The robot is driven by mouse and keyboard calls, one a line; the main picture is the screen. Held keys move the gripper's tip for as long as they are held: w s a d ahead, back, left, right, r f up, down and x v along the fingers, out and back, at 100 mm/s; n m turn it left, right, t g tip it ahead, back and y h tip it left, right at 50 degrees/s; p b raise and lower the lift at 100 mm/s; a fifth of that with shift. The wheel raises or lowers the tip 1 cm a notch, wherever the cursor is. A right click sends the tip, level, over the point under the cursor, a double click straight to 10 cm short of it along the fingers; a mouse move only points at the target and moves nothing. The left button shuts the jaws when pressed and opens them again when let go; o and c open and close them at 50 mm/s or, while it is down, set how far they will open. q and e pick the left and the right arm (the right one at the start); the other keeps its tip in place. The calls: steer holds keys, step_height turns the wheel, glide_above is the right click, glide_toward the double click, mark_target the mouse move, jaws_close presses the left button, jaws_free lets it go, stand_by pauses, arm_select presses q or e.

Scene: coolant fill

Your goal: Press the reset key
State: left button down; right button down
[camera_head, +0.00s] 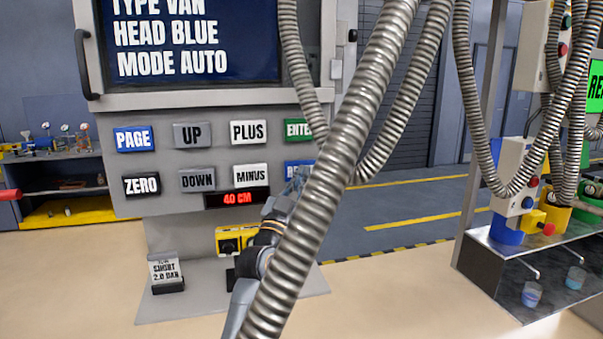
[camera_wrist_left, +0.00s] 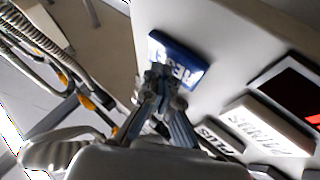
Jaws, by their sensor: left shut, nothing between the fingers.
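The reset key is a blue key with white letters at the lower right of the grey panel. In the head view only its top left part (camera_head: 293,164) shows, behind my left gripper and a ribbed hose. In the left wrist view the key (camera_wrist_left: 192,60) shows with the letters RESET partly covered. My left gripper (camera_head: 297,182) is shut and empty, in front of the key's lower edge. In the left wrist view its fingertips (camera_wrist_left: 160,72) overlap the key; I cannot tell whether they touch it. My right gripper is not in view.
The minus key (camera_head: 251,175) and enter key (camera_head: 298,129) are close by. A red display (camera_head: 236,198) below reads 40 CM. Thick ribbed hoses (camera_head: 335,150) cross in front of the panel. A yellow device (camera_head: 229,240) sits under it. A dark-topped stand (camera_head: 530,260) is at right.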

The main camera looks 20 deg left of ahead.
arm_select(q)
steer(key=shift+s, duration=0.1)
steer(key=shift+s+d+p, duration=0.3)
steer(key=shift+p, duration=0.2)
steer(key=shift+s+d, duration=0.2)
steer(key=shift+s, duration=0.15)
steer(key=s+d+p, duration=0.1)
steer(key=s, duration=0.1)
steer(key=s+d+p, duration=0.1)
steer(key=s, duration=0.1)
steer(key=shift+d+p, duration=0.4)
steer(key=shift+f, duration=0.15)
